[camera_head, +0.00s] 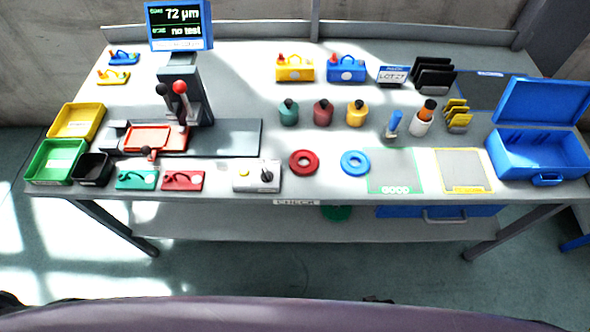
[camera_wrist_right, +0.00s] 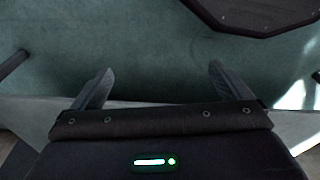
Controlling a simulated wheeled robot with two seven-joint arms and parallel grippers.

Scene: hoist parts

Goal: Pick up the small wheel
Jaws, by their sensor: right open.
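Two wheel-like rings lie flat near the table's front edge in the head view: a red ring (camera_head: 304,151) and a blue ring (camera_head: 355,151) to its right. They look close in size, and I cannot tell which one is the small wheel. My right gripper (camera_wrist_right: 157,80) shows in the right wrist view with its two fingers spread apart and nothing between them. It is over the floor, away from the rings. Neither gripper can be made out in the head view.
A grey control box (camera_head: 257,177) stands left of the red ring. A green-framed mat (camera_head: 395,172) lies right of the blue ring. A blue open case (camera_head: 540,152) is at the right. The table (camera_head: 330,190) is clear in front of the rings.

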